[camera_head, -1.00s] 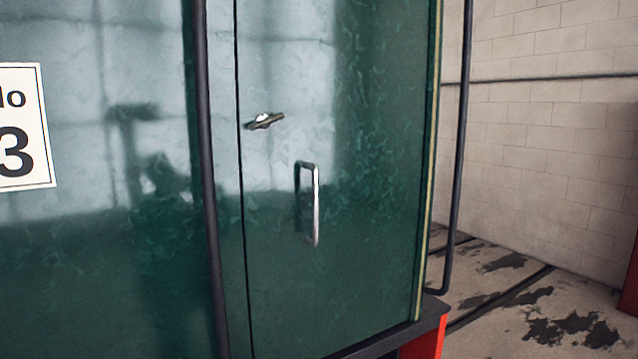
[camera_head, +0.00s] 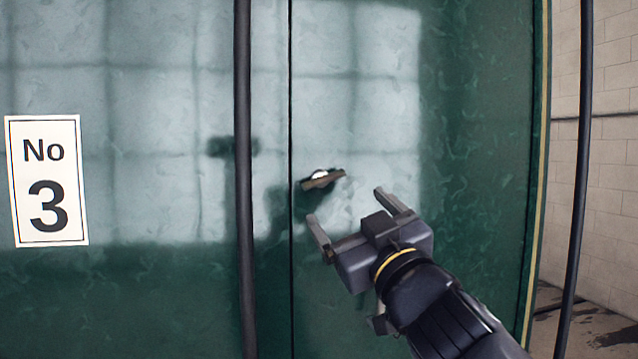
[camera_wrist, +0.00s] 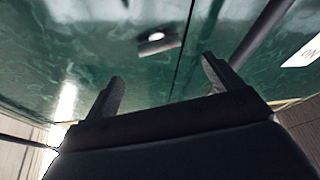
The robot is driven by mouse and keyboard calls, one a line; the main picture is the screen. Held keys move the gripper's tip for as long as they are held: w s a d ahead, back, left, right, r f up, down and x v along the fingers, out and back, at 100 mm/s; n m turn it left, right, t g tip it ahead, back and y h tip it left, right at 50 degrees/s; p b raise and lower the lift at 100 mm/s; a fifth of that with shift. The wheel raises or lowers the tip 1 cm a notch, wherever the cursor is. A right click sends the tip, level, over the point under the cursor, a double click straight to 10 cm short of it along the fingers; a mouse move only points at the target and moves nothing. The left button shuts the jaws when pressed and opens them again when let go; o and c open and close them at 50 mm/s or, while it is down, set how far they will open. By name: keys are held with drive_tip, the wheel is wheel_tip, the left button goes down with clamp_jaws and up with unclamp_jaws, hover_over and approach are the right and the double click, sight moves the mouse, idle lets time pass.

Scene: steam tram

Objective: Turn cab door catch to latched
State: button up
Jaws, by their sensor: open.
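The cab door catch (camera_head: 322,179) is a small metal turn-piece on the green cab door (camera_head: 470,130), close to the door's left seam. It lies nearly level, its right end slightly raised in the head view. My gripper (camera_head: 349,213) is open and empty, just below and right of the catch in the head view. In the wrist view the catch (camera_wrist: 160,42) shows beyond and between the open fingertips (camera_wrist: 163,80), apart from them. The door's pull handle is not visible now.
A dark vertical handrail (camera_head: 243,200) stands left of the door seam. Another rail (camera_head: 580,150) stands past the right edge. A "No 3" plate (camera_head: 46,180) is on the panel at left. A pale brick wall (camera_head: 608,180) lies beyond.

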sight(324, 184)
drive_tip(key=p+x, duration=0.1)
drive_tip(key=x, duration=0.8)
drive_tip(key=shift+w, duration=0.3)
drive_tip(key=c, duration=1.4)
drive_tip(key=shift+a+f+m+t+h+b, duration=0.1)
drive_tip(key=shift+f+m+t+h+b, duration=0.2)
drive_tip(key=shift+m+b, duration=0.65)
drive_tip(key=shift+o, duration=0.2)
drive_tip(key=m+b, duration=0.1)
drive_tip(key=b, duration=0.1)
drive_tip(key=shift+h+b, duration=0.3)
drive_tip(key=shift+h, duration=0.1)
drive_tip(key=shift+m+t+b, duration=0.3)
drive_tip(key=shift+m+b, duration=0.15)
drive_tip(key=shift+b, duration=0.55)
drive_tip(key=m+h+b, duration=0.1)
drive_tip(key=b, duration=0.4)
drive_tip(key=shift+r+m, duration=0.15)
drive_tip(key=shift+m, duration=0.15)
drive_tip(key=shift+r+b, duration=0.2)
drive_tip(key=shift+b, duration=0.15)
drive_tip(key=shift+c, duration=0.2)
drive_tip(key=shift+o, duration=0.2)
